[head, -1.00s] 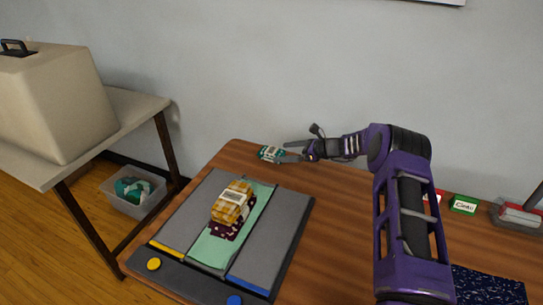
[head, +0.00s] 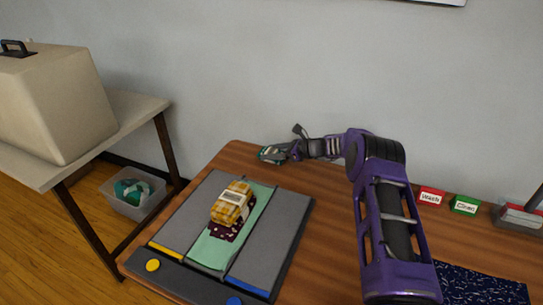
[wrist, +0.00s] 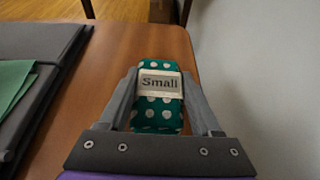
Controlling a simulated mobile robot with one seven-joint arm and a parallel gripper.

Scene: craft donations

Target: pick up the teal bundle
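The teal bundle (wrist: 158,112) is polka-dotted with white and has a pale band reading "Small". It lies on the wooden table near its back left corner, and in the head view it shows small (head: 268,155), partly covered by my gripper (head: 276,152). In the wrist view my gripper (wrist: 160,72) is around the bundle, one finger on each side. The fingers look open, with only a narrow gap to the bundle's sides near the tips.
A yellow plaid bundle (head: 232,200) and a dark purple patterned bundle (head: 225,231) sit on the grey board (head: 270,238) with a green strip. The wall is close behind my gripper.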

